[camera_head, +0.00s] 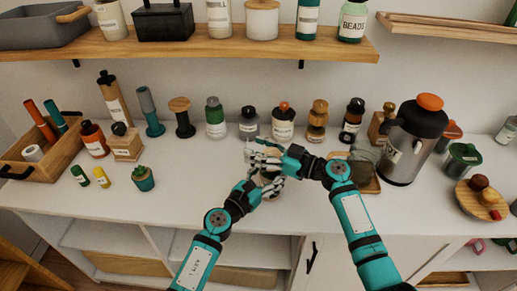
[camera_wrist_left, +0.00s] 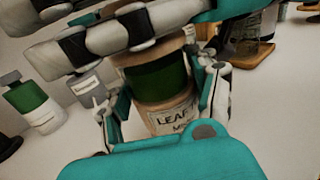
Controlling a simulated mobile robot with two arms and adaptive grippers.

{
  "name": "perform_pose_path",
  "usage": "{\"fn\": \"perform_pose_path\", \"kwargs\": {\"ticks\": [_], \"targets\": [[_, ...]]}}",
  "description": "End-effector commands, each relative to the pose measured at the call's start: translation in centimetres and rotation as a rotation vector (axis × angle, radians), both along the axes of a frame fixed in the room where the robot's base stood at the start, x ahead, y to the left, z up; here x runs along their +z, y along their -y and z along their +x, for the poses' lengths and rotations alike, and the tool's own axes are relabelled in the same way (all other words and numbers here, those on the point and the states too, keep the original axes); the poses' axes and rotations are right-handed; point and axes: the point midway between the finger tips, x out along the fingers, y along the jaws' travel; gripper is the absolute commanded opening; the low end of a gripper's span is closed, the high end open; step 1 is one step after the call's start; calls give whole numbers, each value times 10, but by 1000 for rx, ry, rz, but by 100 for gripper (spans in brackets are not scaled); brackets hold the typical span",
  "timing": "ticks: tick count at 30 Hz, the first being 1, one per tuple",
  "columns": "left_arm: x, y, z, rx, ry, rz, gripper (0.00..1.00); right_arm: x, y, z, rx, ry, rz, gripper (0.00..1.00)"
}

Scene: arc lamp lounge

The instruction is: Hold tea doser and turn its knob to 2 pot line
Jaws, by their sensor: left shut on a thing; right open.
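The tea doser (camera_wrist_left: 158,84) is a tan cylinder with a dark green band and a pale label reading "LEAF M…", partly cut off. My left gripper (camera_head: 271,181) is shut on it, with a finger on each side in the left wrist view. In the head view the doser is mostly hidden by my grippers above the counter's front part. My right gripper (camera_head: 262,150) is open, its pale fingers (camera_wrist_left: 130,35) crossing over the doser's top in the left wrist view. The knob and its pot lines are hidden. I cannot tell whether the right fingers touch the knob.
Several bottles and jars, such as a green one (camera_head: 215,118), stand along the wall. A wooden tray (camera_head: 48,160) and a small plant (camera_head: 143,178) are at left.

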Motion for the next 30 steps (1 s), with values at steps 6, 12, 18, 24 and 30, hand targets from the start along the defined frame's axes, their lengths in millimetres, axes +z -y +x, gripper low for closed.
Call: {"fn": "perform_pose_path", "kwargs": {"ticks": [6, 12, 18, 24, 30], "targets": [[-1, -1, 0, 1, 0, 1, 12, 0, 0, 0, 0, 0, 0, 54], [-1, -1, 0, 1, 0, 1, 12, 0, 0, 0, 0, 0, 0, 30], [-1, -1, 0, 2, 0, 1, 12, 0, 0, 0, 0, 0, 0, 4], [-1, -2, 1, 5, -1, 1, 12, 0, 0, 0, 0, 0, 0, 0], [-1, -3, 1, 8, -1, 0, 12, 0, 1, 0, 0, 0, 0, 0]]}}
